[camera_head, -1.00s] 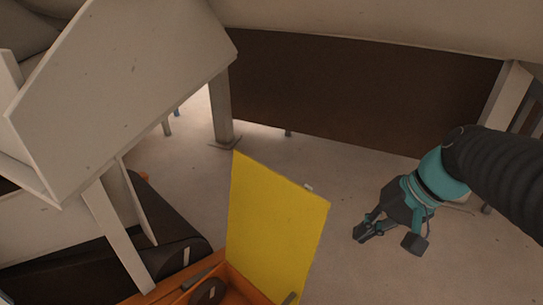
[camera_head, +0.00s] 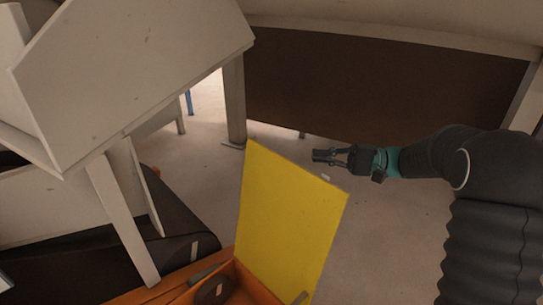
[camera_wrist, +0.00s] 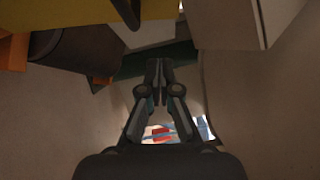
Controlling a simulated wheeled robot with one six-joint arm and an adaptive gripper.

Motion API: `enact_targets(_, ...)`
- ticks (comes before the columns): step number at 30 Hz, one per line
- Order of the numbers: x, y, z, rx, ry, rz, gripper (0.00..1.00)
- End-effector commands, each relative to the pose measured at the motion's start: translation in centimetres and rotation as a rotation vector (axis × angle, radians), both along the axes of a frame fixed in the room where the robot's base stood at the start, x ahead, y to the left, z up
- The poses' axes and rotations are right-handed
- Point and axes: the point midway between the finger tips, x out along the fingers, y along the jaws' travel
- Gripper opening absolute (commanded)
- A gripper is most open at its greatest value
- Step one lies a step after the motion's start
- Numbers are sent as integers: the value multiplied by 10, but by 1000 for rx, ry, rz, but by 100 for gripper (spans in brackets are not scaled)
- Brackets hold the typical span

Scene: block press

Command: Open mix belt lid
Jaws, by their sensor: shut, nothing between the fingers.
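The mix belt lid looks to be the yellow panel (camera_head: 288,222) in the head view. It stands raised and tilted at the edge of an orange box (camera_head: 258,284). In the wrist view a yellow edge (camera_wrist: 60,14) shows at the top left. My gripper (camera_head: 316,156) is above and right of the panel in the head view, apart from it, with its fingers pointing left. The fingers are shut and empty, and they also show in the wrist view (camera_wrist: 159,64).
A dark belt (camera_head: 170,225) lies left of the orange box. A pale chute (camera_head: 130,75) on legs overhangs the left side. A brown panel (camera_head: 380,85) stands at the back. The floor right of the yellow panel is open.

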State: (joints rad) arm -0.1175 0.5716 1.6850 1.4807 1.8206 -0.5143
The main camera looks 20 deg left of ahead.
Motion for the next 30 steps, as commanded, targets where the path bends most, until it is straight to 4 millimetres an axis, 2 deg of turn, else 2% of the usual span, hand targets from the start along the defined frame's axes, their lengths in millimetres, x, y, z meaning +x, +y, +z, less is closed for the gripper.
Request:
enact_targets(3, 8, 2, -1, 53, 1, -3, 0)
enact_targets(8, 5, 13, 2, 66, 0, -2, 0)
enact_targets(24, -31, 98, 16, 63, 0, -2, 0)
enact_targets(30, -54, 106, 21, 62, 1, -4, 0)
